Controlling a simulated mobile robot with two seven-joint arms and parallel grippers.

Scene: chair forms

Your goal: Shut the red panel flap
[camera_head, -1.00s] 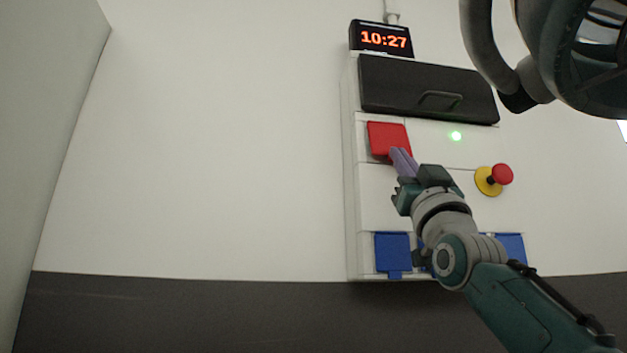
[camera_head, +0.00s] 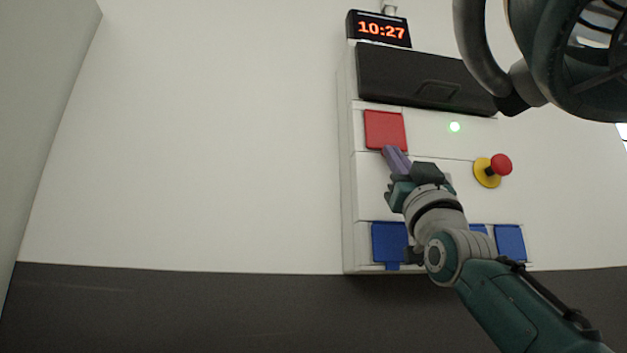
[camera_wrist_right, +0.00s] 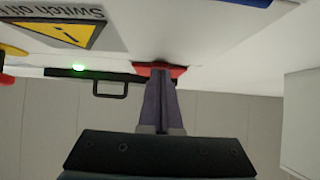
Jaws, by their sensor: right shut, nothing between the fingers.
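The red flap (camera_head: 385,130) is a square on the left side of the white wall panel (camera_head: 374,193). In the head view it looks flat against the panel. It also shows as a thin red strip (camera_wrist_right: 175,70) beyond my fingertips in the right wrist view. My right gripper (camera_head: 388,151) is shut and empty, with its purple fingers pointing up at the flap's lower edge. Its fingers also show in the right wrist view (camera_wrist_right: 160,85). I cannot tell whether the tips touch the flap. My left gripper is not in view.
A black cover (camera_head: 425,80) and a clock (camera_head: 379,28) are above. A green light (camera_head: 454,127) and a red stop button (camera_head: 501,165) on a yellow base sit to the right. Blue flaps (camera_head: 389,242) line the bottom. The wall to the left is clear.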

